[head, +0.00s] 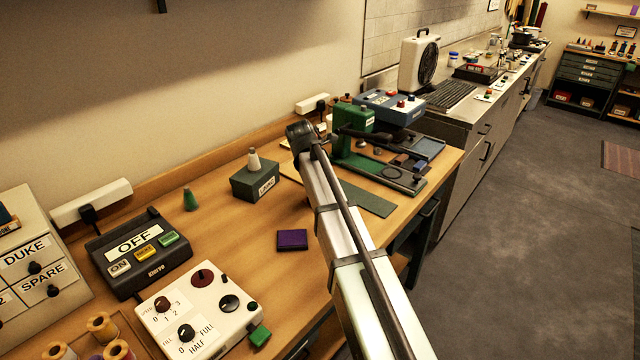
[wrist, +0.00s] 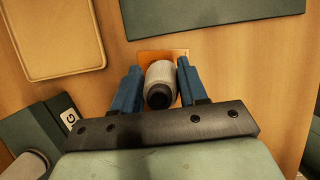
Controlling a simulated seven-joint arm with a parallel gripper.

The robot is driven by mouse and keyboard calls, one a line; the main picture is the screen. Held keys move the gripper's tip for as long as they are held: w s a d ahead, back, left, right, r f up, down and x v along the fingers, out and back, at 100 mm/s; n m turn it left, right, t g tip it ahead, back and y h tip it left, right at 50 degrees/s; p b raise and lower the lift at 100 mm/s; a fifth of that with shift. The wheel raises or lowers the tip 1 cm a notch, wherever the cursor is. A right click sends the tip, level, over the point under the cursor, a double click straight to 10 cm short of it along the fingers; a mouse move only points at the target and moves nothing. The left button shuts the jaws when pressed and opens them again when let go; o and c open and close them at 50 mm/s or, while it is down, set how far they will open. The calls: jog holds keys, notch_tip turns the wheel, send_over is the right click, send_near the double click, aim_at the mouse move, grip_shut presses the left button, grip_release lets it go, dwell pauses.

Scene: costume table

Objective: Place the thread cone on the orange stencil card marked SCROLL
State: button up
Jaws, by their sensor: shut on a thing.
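In the wrist view my gripper (wrist: 158,88) is shut on the thread cone (wrist: 160,76), a pale grey-white body with a dark round end facing the camera. The blue fingers press on its two sides. The orange card (wrist: 177,54) lies on the wooden table just beyond and under the cone in this view. The cone covers part of the card, and I cannot read any marking on it. I cannot tell whether the cone touches the card. In the head view my arm hides the gripper's fingers, the held cone and the orange card.
A dark green box (head: 255,183) with a pale cone (head: 254,161) on top stands left of my arm. A green mat (head: 368,198) and a green press (head: 355,145) are to the right.

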jog(key=shift+f, duration=0.3)
jog(key=shift+f, duration=0.1)
jog(key=o, duration=1.1)
jog(key=v, duration=1.2)
